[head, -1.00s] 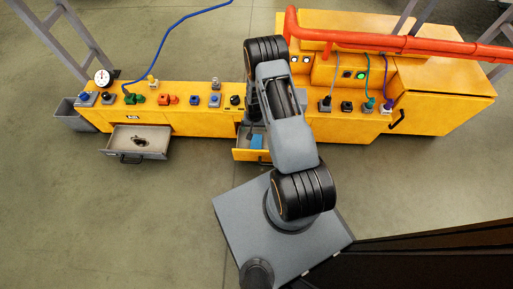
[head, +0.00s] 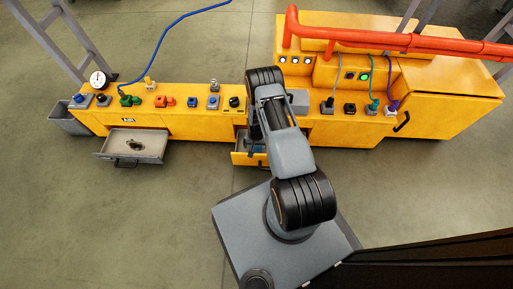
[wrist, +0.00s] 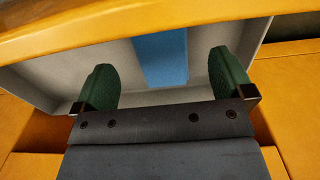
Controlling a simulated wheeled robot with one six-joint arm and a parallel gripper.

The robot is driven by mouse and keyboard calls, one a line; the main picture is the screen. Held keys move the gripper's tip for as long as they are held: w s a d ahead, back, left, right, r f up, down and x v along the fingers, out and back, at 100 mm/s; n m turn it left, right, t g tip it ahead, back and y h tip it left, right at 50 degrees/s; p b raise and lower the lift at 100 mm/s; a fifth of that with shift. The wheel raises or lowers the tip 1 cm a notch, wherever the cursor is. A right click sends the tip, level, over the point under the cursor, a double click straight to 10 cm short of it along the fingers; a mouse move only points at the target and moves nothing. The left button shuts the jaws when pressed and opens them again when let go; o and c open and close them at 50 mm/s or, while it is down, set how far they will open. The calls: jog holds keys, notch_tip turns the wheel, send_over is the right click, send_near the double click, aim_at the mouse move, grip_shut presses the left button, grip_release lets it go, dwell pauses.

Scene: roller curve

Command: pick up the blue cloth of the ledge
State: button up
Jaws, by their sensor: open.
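The blue cloth (wrist: 162,57) shows in the wrist view as a flat blue strip on the pale grey floor of an open drawer (wrist: 65,75). In the head view, only a small bit of the cloth (head: 258,149) shows in the drawer (head: 238,158) beside my arm. My gripper (wrist: 165,82) is open, with one green fingertip to each side of the cloth in the wrist view. Nothing is between the fingers at their tips except the view of the cloth beyond. I cannot tell how high the fingers are above it. In the head view my arm hides the gripper.
A yellow front edge (wrist: 150,22) crosses the top of the wrist view, close above the drawer. In the head view, another open drawer (head: 134,146) holds a small dark item. Knobs line the yellow console (head: 190,125), and a red pipe (head: 400,41) runs along the right.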

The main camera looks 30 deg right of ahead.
aim_at(256, 148)
notch_tip(256, 148, down, 4)
jog(key=shift+w+f+b, duration=0.1)
jog(key=shift+f+b, duration=0.1)
jog(key=shift+b, duration=0.85)
jog(key=shift+r, duration=0.1)
jog(key=shift+c, duration=0.4)
jog(key=c, duration=0.9)
